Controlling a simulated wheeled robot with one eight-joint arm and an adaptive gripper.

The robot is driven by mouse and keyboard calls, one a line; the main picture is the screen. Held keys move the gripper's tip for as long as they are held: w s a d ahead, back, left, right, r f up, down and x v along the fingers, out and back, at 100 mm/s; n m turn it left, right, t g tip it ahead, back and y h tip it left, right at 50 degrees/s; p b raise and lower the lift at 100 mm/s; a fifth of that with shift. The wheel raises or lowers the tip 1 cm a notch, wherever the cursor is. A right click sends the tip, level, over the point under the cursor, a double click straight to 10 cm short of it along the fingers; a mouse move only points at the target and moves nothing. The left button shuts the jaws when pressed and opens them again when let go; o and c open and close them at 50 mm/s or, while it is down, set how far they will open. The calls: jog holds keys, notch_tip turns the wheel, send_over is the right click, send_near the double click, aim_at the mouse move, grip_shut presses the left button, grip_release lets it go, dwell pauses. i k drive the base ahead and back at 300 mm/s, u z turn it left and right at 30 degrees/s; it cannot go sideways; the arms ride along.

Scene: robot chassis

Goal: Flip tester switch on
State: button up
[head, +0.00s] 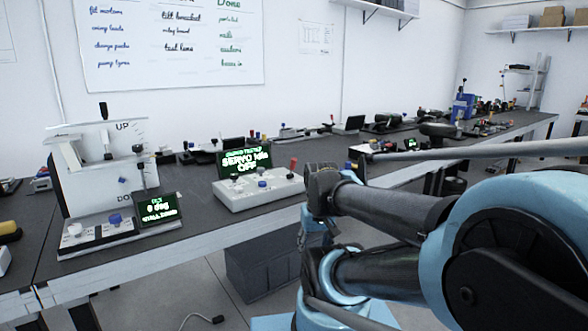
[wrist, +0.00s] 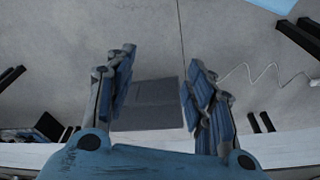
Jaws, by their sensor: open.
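The tester is a pale grey console (head: 262,192) on the dark workbench, in the middle of the head view. Which of these is the switch is too small to tell. My gripper (wrist: 157,72) is open and empty in the wrist view, with the floor beyond its blue fingers. In the head view, blue parts of it seem to show below the bench front, partly hidden by my arm.
A white panel device (head: 100,175) marked "UP", with a small screen (head: 158,209), stands left of the tester. Tools and several devices line the bench (head: 190,232) to the far right. A dark box (head: 262,268) sits on the floor underneath. A cable (head: 205,319) lies on the floor.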

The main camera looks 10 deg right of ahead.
aim_at(293, 160)
jog(key=u, duration=0.65)
jog(key=k, duration=1.85)
jog(key=z, duration=0.4)
jog(key=i, duration=1)
